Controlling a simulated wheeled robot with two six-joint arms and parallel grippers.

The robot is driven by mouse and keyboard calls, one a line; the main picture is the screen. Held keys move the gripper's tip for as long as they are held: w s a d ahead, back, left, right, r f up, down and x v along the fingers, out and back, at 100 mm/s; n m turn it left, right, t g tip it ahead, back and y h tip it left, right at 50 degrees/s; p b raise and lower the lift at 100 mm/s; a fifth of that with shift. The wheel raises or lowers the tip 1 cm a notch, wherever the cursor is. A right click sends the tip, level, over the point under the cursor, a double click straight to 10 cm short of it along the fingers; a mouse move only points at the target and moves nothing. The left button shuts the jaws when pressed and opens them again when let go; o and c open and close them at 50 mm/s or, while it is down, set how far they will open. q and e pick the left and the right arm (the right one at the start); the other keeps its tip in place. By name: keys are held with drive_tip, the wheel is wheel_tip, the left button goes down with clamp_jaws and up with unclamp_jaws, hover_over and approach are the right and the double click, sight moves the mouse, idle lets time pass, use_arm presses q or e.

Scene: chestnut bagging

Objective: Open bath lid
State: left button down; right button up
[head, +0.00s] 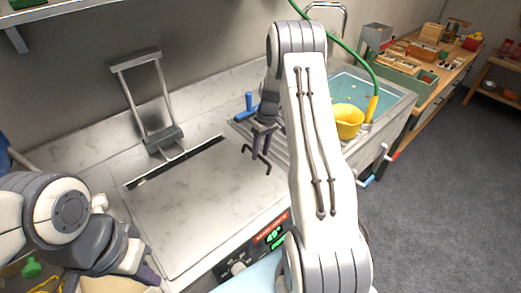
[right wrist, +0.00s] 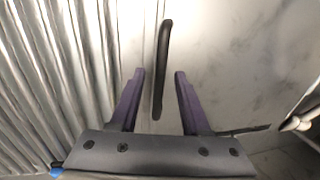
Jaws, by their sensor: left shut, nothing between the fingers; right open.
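The bath lid (head: 185,215) is a flat pale metal plate lying level on the counter, with a dark slot along its back edge. A slim black bar handle (right wrist: 162,70) shows in the right wrist view. My right gripper (head: 257,158) is over the lid's right side, near the drainboard. In the right wrist view my right gripper (right wrist: 159,74) is open, with the bar in view between its purple fingers; I cannot tell whether they touch it. My left gripper (head: 150,274) is shut and empty at the lid's front left corner. Anything beneath the lid is hidden.
A grey metal frame (head: 146,100) stands behind the lid. The ribbed drainboard (right wrist: 50,80) and a sink with blue water (head: 350,88) and a yellow bowl (head: 347,121) are to the right. A control panel (head: 268,238) is at the front. My right arm hides part of the counter.

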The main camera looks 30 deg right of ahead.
drive_tip(key=shift+c, duration=0.4)
clamp_jaws()
drive_tip(key=shift+r, duration=0.1)
idle(0.9)
